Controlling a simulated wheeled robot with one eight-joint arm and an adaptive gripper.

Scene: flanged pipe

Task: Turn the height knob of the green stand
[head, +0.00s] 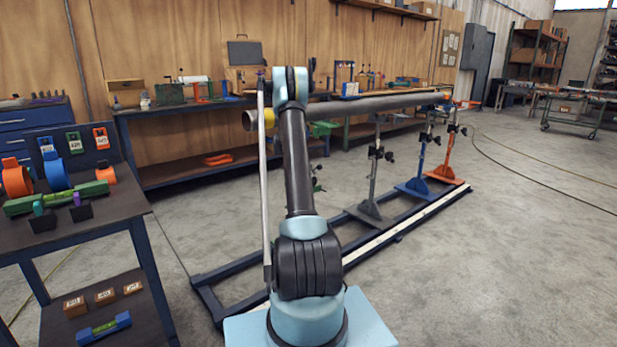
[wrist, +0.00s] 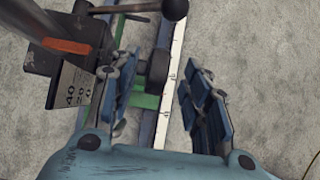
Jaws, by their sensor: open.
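The green stand (head: 322,129) is mostly hidden behind my arm in the head view; only bits of green show under the pipe. In the wrist view its green base (wrist: 147,101) lies below. A dark round knob (wrist: 158,68) shows between the fingers of my gripper (wrist: 161,76), nearer the left finger. My gripper is open, with clear space right of the knob; I cannot tell whether the left finger touches it. A dark ball-ended handle (wrist: 175,9) is just beyond. My gripper is hidden in the head view.
The long grey pipe (head: 372,104) rests on stands, including a grey (head: 374,180), a blue (head: 424,160) and an orange one (head: 450,150). A scale plate (wrist: 74,92) is close left of my gripper.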

